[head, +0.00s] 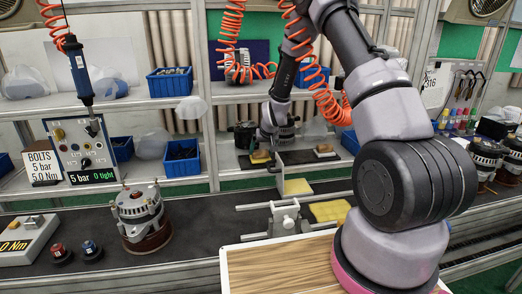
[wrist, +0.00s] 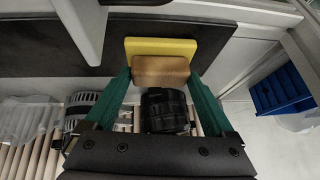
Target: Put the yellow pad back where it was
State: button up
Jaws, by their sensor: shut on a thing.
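My gripper (wrist: 161,74) has its green fingers on either side of a tan block (wrist: 160,71) in the wrist view. The yellow pad (wrist: 160,47) shows directly beyond this block and looks joined to it. In the head view the yellow pad (head: 260,156) is small, at the lower shelf beside my gripper (head: 273,163), near a pale upright plate (head: 279,178). I cannot tell whether the pad touches a surface below. Two other flat yellow pieces (head: 297,187) (head: 329,210) lie on the bench near a grey clamp-like fixture (head: 286,218).
A tan block (head: 324,150) sits on the shelf to the right. Dark round parts (head: 245,134) stand behind my gripper. An alternator (head: 140,214) stands on the dark bench at left. Blue bins (head: 182,157) line the shelves. Orange coiled hoses (head: 232,35) hang nearby.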

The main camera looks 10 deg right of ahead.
jog(key=shift+f, duration=0.1)
jog(key=o, duration=1)
jog(key=s+d+r+m, duration=0.1)
jog(key=s+r, duration=0.5)
jog(key=r, duration=0.4)
jog(key=s+d+r, duration=0.2)
jog(key=s+r, duration=0.4)
jog(key=r, duration=0.5)
jog(key=s+d+r+m, duration=0.1)
jog(key=s+r, duration=0.6)
jog(key=r, duration=0.3)
jog(key=s+r, duration=0.2)
jog(key=s, duration=0.4)
jog(key=s+d+r+m, duration=0.1)
jog(key=s+r, duration=0.2)
jog(key=s, duration=0.3)
jog(key=s+r+m+t, duration=0.1)
jog(key=s+r, duration=0.2)
jog(key=s, duration=0.4)
jog(key=shift+s+d+r+y, duration=0.1)
jog(key=shift+d+y, duration=0.2)
jog(key=shift+y, duration=0.1)
